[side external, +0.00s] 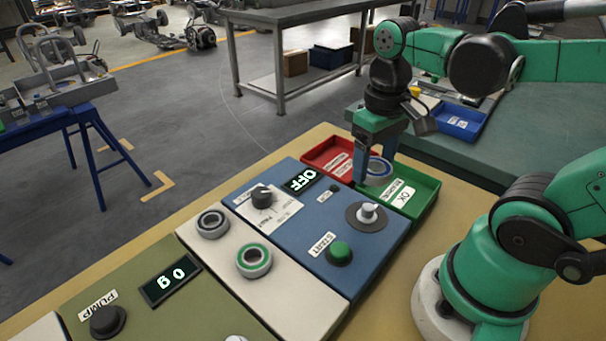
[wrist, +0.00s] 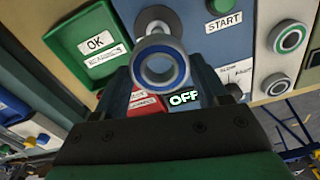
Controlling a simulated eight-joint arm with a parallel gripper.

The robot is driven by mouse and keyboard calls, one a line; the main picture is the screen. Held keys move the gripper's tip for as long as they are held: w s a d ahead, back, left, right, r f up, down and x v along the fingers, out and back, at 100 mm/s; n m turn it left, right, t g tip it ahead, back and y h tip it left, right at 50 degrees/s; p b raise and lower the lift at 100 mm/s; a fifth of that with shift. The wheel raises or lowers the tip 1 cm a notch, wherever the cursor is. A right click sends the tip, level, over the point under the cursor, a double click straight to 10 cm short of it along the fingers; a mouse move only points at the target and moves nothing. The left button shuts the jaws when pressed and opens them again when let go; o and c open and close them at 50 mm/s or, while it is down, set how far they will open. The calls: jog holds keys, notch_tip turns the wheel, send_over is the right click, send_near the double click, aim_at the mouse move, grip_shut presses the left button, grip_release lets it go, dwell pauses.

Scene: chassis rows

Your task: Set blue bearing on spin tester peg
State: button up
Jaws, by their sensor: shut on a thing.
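My gripper (side external: 377,168) is shut on the blue bearing (wrist: 138,68), a metal ring with a blue band, held between the fingertips; it also shows in the side view (side external: 387,168). The bearing's open face shows toward the wrist camera. The blue spin tester (side external: 283,236) has a metal peg (side external: 367,212) on a dark round base, below my gripper in the side view. The bearing is apart from the peg and above it. In the wrist view the peg (wrist: 155,27) shows just beyond the bearing, partly covered. The tester display (side external: 301,180) reads OFF.
A red tray (side external: 325,152) and a green OK tray (side external: 425,190) lie behind the tester. A green START button (side external: 339,250) and a black dial (side external: 261,193) stand on it. A green-ringed bearing (side external: 254,261) and a grey bearing (side external: 212,223) sit on the white panel (side external: 292,300).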

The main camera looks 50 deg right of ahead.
aim_at(367, 205)
jog(key=shift+d+f, duration=0.1)
jog(key=shift+f, duration=3.95)
jog(key=o, duration=1.4)
jog(key=shift+r, duration=0.1)
jog(key=shift+r, duration=2.7)
